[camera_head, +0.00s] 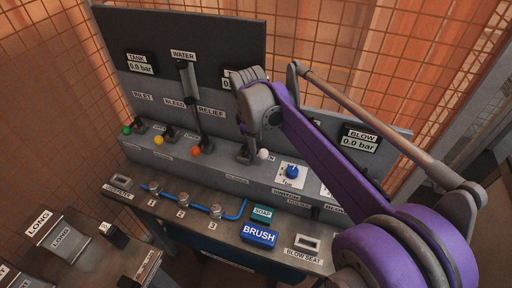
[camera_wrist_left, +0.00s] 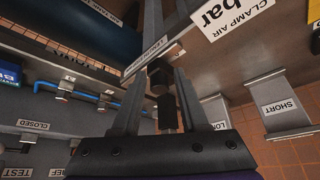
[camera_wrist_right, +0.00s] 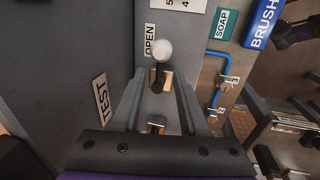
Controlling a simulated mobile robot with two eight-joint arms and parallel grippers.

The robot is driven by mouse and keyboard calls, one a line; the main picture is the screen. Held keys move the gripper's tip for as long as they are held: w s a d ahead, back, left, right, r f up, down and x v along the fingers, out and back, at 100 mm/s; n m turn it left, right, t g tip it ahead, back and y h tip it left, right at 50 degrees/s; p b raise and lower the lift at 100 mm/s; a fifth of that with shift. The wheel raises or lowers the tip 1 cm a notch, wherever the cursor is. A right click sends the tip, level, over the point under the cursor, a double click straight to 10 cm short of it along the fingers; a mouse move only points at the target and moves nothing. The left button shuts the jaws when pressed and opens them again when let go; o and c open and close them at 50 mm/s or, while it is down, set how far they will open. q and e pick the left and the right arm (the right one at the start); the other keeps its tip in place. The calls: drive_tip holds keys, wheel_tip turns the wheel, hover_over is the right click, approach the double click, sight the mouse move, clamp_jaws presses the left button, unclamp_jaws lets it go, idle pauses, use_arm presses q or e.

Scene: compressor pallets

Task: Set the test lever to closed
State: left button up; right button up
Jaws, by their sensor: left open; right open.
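The test lever has a white ball knob (camera_head: 263,154) and stands on the console ledge, just right of my right gripper (camera_head: 246,152). In the right wrist view the white knob (camera_wrist_right: 163,50) is beside the OPEN label (camera_wrist_right: 150,42). The TEST label (camera_wrist_right: 101,101) is to the lower left. My right gripper (camera_wrist_right: 166,88) is open, its fingertips near the lever's dark stem; contact cannot be told. My left gripper (camera_wrist_left: 164,75) is open, with a dark block between or behind its fingers. It is not visible in the head view.
Other levers with green (camera_head: 126,131), yellow (camera_head: 159,140) and orange (camera_head: 196,150) knobs stand left along the ledge. A blue dial (camera_head: 292,171) is to the right. The blue BRUSH block (camera_head: 259,235) and SOAP label (camera_head: 262,212) are in front. Wire mesh surrounds the console.

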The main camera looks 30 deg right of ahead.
drive_tip(key=shift+w+d+f, duration=0.15)
drive_tip(key=shift+f, duration=0.75)
drive_tip(key=shift+w+d+f, duration=0.1)
drive_tip(key=shift+f, duration=0.75)
clamp_jaws()
